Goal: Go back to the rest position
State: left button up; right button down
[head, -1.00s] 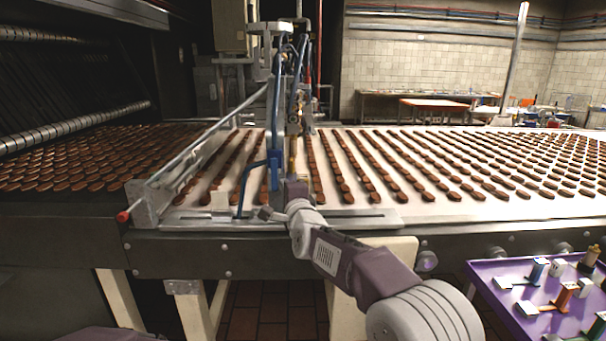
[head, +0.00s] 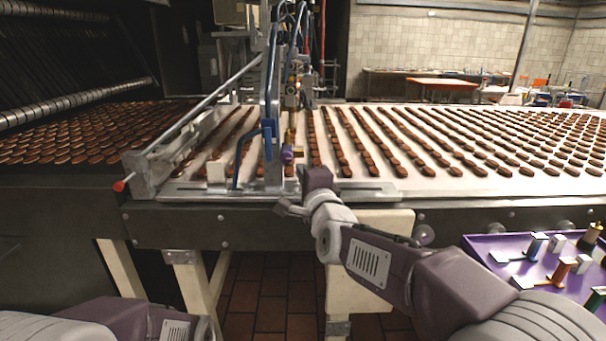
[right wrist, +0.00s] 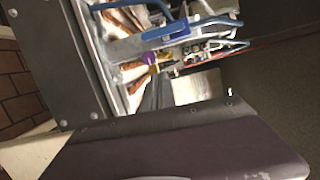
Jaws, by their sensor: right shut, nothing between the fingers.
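The conveyor belt (head: 425,190) carries rows of brown biscuits. The dispensing machine (head: 273,120) with blue hoses stands over it, and also shows in the right wrist view (right wrist: 165,35). A purple tray (head: 478,246) with small items stands at right. Floor below the conveyor looks clear.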

jog(key=d+f+m+g+h, duration=0.1)
jog(key=d+f+h, duration=0.4)
jog(key=d, duration=0.6)
jog(key=s+d+f+n+g, duration=0.2)
jog(key=s+d+f+g, duration=0.1)
jog(key=f, duration=0.4)
jog(key=s+d+f+n+g, duration=0.2)
jog(key=s+d+f, duration=0.1)
jog(key=f, duration=0.5)
jog(key=s+d+f+n+g, duration=0.1)
jog(key=s+f+n+g, duration=0.6)
jog(key=s, duration=0.5)
jog(key=s+d+f+n+g, duration=0.25)
jog(key=s+f+n, duration=0.25)
jog(key=s+f, duration=0.55)
notch_tip(320, 180, up, 23)
jog(key=p, duration=2.1)
jog(key=shift+s+a+f+g, duration=0.15)
jog(key=shift+s+a+g, duration=0.2)
jog(key=shift+s+a, duration=0.05)
